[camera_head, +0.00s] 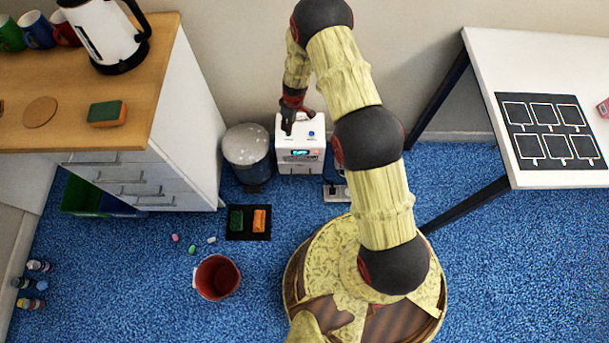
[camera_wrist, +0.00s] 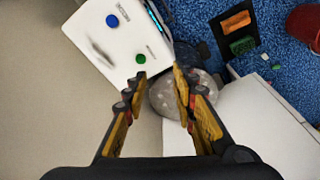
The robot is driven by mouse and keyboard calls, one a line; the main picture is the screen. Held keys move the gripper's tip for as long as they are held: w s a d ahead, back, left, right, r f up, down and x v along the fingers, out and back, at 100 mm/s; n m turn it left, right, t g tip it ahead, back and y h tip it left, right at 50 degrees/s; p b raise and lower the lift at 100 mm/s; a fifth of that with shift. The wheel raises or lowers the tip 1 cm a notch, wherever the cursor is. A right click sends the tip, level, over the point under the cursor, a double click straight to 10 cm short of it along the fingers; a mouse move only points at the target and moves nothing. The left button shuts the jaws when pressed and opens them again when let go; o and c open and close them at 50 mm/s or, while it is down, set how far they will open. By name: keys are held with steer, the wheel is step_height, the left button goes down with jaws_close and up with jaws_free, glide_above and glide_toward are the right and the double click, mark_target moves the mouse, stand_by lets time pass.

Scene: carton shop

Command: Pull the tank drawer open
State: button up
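A small white machine (camera_head: 299,155) with a lit display stands on the floor against the wall, behind my base; I take it to hold the tank drawer. A dark slot or seam shows low on its front, but I cannot make out a drawer edge clearly. In the wrist view its white top (camera_wrist: 118,40) shows a blue button, a green button and a dark grey smudge or shadow. My gripper (camera_head: 289,128) is over the machine's top in the head view. In the wrist view my gripper (camera_wrist: 159,80) has its fingers apart with nothing between them.
A grey-lidded bin (camera_head: 247,146) stands just left of the machine, close beside it. A wooden-topped cabinet (camera_head: 170,110) is farther left, a white table (camera_head: 540,55) right. A black mat (camera_head: 248,234) with two sponges and a red bucket (camera_head: 217,278) lie in front. Blue carpet there is partly clear.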

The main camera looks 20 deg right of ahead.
steer(key=s+f+n+g, duration=0.1)
steer(key=s+f, duration=0.3)
steer(key=f, duration=0.7)
steer(key=s+f+n, duration=0.1)
steer(key=s+f, duration=0.3)
steer(key=f, duration=0.6)
steer(key=n+t+h+b, duration=0.1)
steer(key=n+t+h, duration=0.1)
steer(key=n, duration=0.2)
glide_toward(305, 175)
steer(key=b+x, duration=0.4)
steer(key=x, duration=0.4)
steer(key=shift+a+r, duration=0.1)
steer(key=shift+c, duration=1.1)
steer(key=c, duration=0.4)
jaws_close()
